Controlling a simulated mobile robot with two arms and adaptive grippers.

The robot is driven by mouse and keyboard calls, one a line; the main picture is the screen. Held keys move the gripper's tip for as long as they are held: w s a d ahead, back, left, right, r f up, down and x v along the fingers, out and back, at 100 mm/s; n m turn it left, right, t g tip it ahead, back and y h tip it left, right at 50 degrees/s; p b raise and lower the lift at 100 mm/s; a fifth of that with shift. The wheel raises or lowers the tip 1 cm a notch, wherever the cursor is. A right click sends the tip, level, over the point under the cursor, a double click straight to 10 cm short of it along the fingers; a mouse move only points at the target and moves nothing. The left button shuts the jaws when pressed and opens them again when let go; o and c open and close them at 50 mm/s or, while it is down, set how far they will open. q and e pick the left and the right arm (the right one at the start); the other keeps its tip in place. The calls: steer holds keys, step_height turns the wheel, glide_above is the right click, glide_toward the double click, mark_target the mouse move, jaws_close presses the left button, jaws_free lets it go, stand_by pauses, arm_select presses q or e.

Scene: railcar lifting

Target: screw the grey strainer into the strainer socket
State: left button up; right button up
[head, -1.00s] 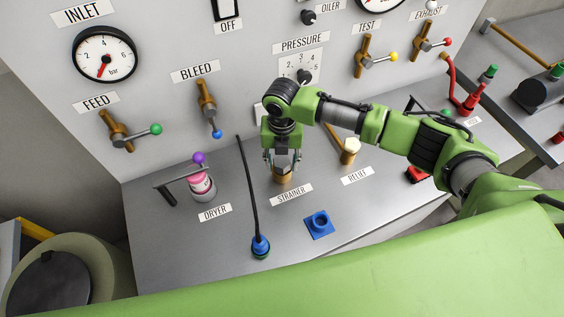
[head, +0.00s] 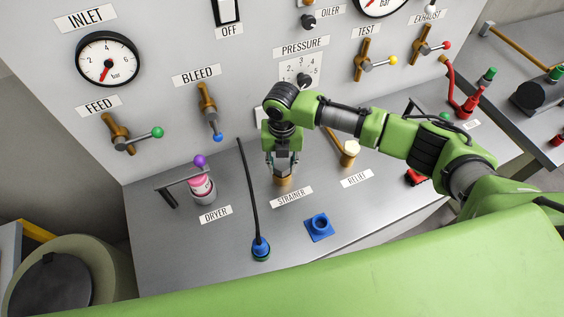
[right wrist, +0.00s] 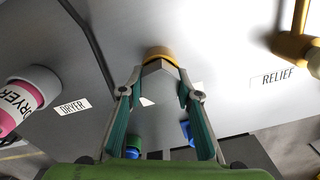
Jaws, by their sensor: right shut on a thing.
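My right gripper (head: 282,165) points down over the bench and is shut on the grey strainer (right wrist: 157,67). Its two fingers stand on either side of the strainer's grey top. The brass strainer socket (head: 283,181) is directly below the fingertips, behind the STRAINER label; it also shows in the right wrist view (right wrist: 160,52). The strainer is lined up with the socket and appears to meet it. How deep it sits is hidden by the fingers. My left gripper is not in view.
A pink dryer bottle (head: 202,188) stands to the left under a bracket. A blue plug with a black hose (head: 260,246) and a blue square socket (head: 319,227) are nearer the front. The brass relief valve (head: 349,154) is close on the right. The panel with valves rises behind.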

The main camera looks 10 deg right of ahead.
steer(key=m, duration=0.6)
steer(key=shift+s+f+m, duration=0.2)
steer(key=shift+f+m, duration=0.05)
steer(key=shift+m, duration=0.05)
steer(key=m, duration=0.6)
steer(key=shift+s+f+m, duration=0.1)
steer(key=shift+m, duration=0.2)
steer(key=o, duration=0.9)
